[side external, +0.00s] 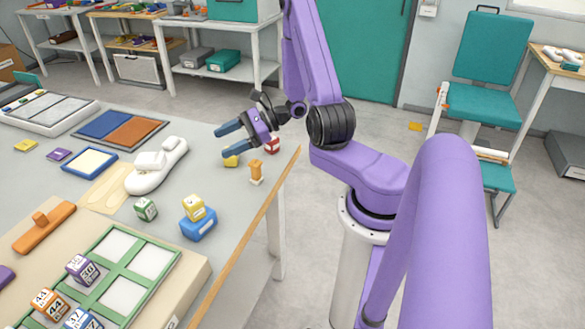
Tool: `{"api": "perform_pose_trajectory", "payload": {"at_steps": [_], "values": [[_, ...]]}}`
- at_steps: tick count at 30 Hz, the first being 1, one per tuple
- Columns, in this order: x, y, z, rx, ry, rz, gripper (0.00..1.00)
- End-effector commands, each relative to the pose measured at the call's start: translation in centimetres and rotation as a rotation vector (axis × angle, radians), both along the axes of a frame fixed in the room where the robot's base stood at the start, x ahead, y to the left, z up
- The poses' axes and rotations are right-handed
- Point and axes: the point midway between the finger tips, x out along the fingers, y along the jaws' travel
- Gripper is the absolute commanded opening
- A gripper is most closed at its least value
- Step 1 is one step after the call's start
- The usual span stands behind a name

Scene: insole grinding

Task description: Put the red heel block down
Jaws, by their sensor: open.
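A small red block with a white label (272,146), which looks like the red heel block, stands on the grey table (215,200) near its right edge. It is partly hidden by my arm. My gripper (224,142) is open, with blue fingers apart and pointing left above the table. Nothing shows between the fingers. The red block is to the right of the fingertips, behind the gripper body, and appears apart from the fingers.
A yellow block (231,161) lies just below the fingers. An orange peg-shaped piece (256,172) stands near the table edge. A white shoe form (157,166) is to the left. A green-framed tray (165,258) and several labelled blocks are in front.

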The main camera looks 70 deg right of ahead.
Motion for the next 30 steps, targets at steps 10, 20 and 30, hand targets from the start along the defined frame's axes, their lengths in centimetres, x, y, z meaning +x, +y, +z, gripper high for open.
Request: {"api": "perform_pose_trajectory", "payload": {"at_steps": [10,20,30], "values": [[-3.8,10.5,3.2,-0.170,-0.071,0.685,0.72],[-11.1,15.7,4.7,-0.377,-0.182,1.298,0.72],[-17.8,16.5,5.6,-0.646,-0.386,1.869,0.72]]}}
